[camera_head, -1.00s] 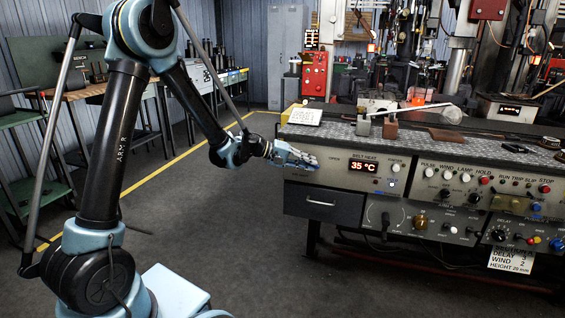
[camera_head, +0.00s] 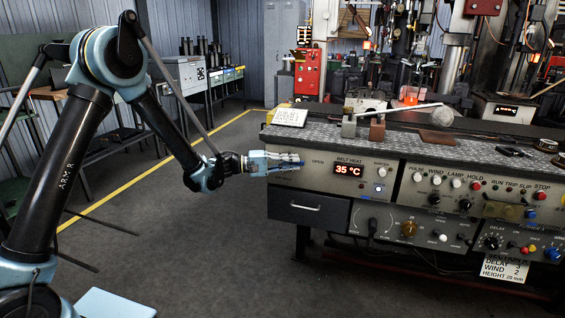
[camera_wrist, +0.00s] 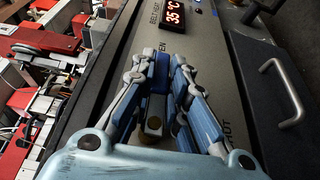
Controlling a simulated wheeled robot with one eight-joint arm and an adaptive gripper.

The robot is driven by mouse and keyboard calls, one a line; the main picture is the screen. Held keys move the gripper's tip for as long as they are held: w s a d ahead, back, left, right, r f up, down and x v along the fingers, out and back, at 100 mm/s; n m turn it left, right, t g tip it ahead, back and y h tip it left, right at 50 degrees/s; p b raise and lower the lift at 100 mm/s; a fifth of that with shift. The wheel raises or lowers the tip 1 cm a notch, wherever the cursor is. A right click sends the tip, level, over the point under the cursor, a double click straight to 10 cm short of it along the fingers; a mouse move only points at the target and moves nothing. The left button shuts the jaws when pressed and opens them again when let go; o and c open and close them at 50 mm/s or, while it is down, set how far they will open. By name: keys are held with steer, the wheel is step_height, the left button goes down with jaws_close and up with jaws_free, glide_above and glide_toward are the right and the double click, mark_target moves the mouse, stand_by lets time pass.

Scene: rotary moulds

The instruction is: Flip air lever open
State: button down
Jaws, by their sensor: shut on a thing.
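The air lever (camera_wrist: 160,78) shows in the wrist view as a blue handle between my fingers, with a brass part (camera_wrist: 154,125) nearer the palm. My gripper (camera_wrist: 163,66) is shut on it, one finger on each side.
The console (camera_head: 326,184) carries a red "35 °C" display (camera_head: 349,170) right of the gripper. A dark drawer (camera_head: 302,210) with a metal handle lies below. Knobs and switches fill the panel's right. Open floor lies left of the console.

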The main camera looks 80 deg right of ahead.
steer(key=shift+w, duration=0.1)
steer(key=c, duration=1.6)
jaws_free()
steer(key=shift+o, duration=0.2)
steer(key=v, duration=1.2)
steer(key=shift+w+r, duration=0.1)
